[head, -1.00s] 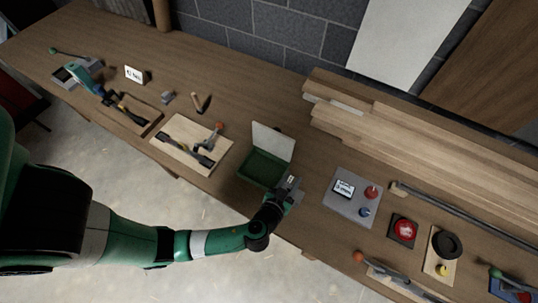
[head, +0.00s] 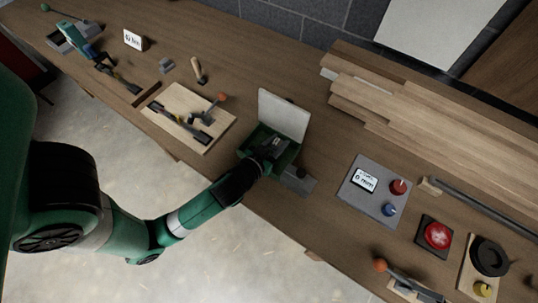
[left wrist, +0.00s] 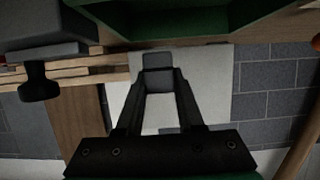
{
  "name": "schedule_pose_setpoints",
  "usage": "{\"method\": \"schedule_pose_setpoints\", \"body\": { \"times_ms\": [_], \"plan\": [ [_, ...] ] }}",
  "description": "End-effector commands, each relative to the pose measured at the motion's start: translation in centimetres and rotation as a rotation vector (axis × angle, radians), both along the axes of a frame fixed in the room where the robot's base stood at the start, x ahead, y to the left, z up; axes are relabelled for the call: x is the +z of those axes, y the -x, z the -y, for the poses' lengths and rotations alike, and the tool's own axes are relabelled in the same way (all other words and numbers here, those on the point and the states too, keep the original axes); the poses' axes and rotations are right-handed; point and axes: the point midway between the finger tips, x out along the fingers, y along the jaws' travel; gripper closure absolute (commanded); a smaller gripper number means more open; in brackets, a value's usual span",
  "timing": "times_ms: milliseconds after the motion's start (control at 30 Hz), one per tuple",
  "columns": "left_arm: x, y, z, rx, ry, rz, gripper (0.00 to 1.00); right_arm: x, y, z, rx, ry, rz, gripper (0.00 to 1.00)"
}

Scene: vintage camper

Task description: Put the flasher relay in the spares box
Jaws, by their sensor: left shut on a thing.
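The spares box (head: 289,154) is a green open box with its pale lid (head: 285,114) standing up at the back, on the bench in the head view. Part of its green body shows at the top of the left wrist view (left wrist: 170,22). My left gripper (head: 275,148) is over the box opening. In the left wrist view my left gripper (left wrist: 158,75) is shut on a small dark grey block, the flasher relay (left wrist: 158,60). Whether the relay touches the box floor cannot be told. My right gripper is not in view.
A grey block (head: 300,182) sits just right of the box. A grey panel with red and blue knobs (head: 370,192) is farther right. A wooden board with tools (head: 190,118) lies to the left. Planks (head: 430,105) are stacked behind.

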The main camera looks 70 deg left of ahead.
Motion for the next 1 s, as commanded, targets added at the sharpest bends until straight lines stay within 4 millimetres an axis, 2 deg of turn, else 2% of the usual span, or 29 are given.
{"method": "schedule_pose_setpoints", "body": {
  "times_ms": [33, 200, 400, 600, 967, 1000],
  "plan": [
    [-1.4, 0.6, -1.0, 0.009, 0.001, -0.006, 1.0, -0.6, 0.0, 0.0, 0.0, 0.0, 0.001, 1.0],
    [-3.2, 1.3, -2.5, 0.001, 0.0, -0.003, 1.0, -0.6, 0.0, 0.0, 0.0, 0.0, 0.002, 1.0],
    [-3.8, 1.5, -2.9, 0.0, -0.002, -0.001, 1.0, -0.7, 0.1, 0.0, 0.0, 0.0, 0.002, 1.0],
    [-7.1, 1.6, -3.1, -0.002, -0.001, -0.002, 1.0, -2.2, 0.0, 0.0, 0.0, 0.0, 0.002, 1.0],
    [-7.4, 1.6, -3.1, -0.002, -0.002, 0.0, 1.0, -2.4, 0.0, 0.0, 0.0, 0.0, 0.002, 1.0],
    [-7.3, 1.6, -3.1, -0.002, -0.002, 0.0, 0.6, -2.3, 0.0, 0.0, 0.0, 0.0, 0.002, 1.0]
  ]
}}
